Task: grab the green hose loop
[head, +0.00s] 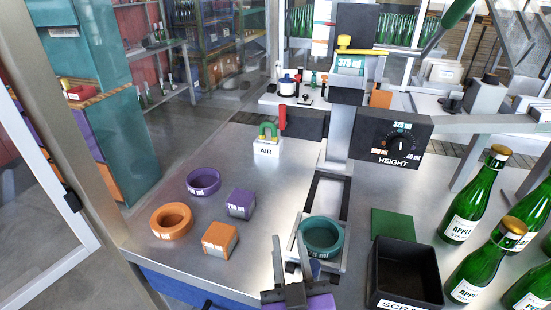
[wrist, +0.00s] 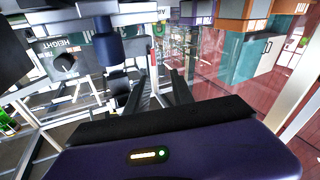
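The green hose loop (head: 269,129) stands as a small arch on a white block labelled AIR (head: 267,147), at the back of the steel bench. My gripper (head: 291,262) is at the front of the bench, well in front of the loop and apart from it. In the wrist view my gripper (wrist: 160,88) shows two dark fingers spread apart with nothing between them.
A teal ring (head: 322,235) sits in a holder beside my gripper. A black scrap bin (head: 405,280) and green bottles (head: 477,195) stand right. Orange ring (head: 171,220), purple ring (head: 203,181) and two blocks lie left. A red lever (head: 282,117) and HEIGHT panel (head: 392,150) flank the post.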

